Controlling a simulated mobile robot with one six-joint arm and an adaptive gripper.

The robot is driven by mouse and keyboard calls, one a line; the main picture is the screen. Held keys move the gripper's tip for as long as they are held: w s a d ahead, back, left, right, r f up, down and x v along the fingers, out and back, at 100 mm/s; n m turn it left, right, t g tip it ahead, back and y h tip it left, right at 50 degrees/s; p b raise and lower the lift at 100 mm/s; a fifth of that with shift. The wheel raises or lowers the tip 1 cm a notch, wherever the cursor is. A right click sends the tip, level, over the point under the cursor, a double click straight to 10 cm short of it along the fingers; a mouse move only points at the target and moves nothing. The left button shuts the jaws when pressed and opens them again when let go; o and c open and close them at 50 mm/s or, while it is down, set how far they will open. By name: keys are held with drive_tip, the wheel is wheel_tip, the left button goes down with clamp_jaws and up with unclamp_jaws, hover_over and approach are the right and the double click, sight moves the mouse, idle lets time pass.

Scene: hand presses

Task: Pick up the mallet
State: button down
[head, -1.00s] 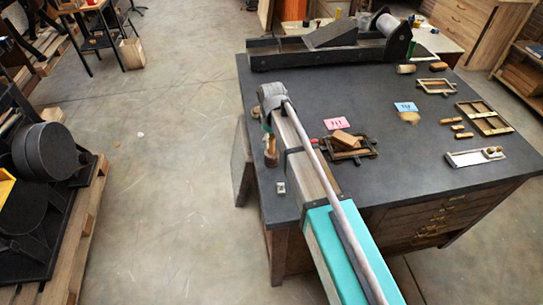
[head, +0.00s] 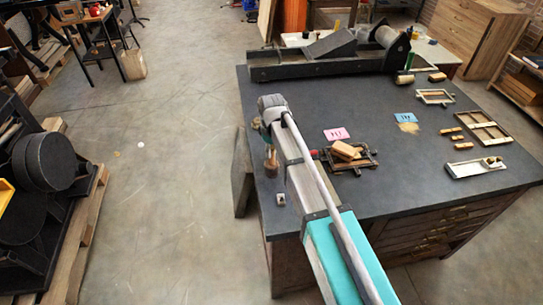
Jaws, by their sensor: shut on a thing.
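The mallet (head: 271,163) appears as a small brown wooden shape at the left edge of the dark bench top (head: 320,100). My gripper (head: 268,140) is directly above it, at the far end of my arm, and is shut on its upper part. The gripper's fingers are small and partly hidden by my own wrist. Whether the mallet's lower end touches the bench or is just above it, I cannot tell.
A hand press (head: 330,62) with a roller stands along the bench's back. A frame with wooden blocks (head: 347,152) lies right of my arm, near a pink card (head: 337,134) and blue card (head: 406,117). A small metal piece (head: 281,199) lies near the front left.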

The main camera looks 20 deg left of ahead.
drive_tip(key=shift+r, duration=0.15)
wheel_tip(320, 180, up, 3)
drive_tip(key=p, duration=0.3)
drive_tip(key=shift+r, duration=0.15)
drive_tip(key=s+d+r+p, duration=0.8)
drive_tip(key=s+r+p, duration=0.1)
drive_tip(key=s+p, duration=0.1)
drive_tip(key=shift+s+d+r, duration=0.2)
drive_tip(key=shift+s, duration=0.4)
drive_tip(key=shift+f, duration=0.1)
idle(0.4)
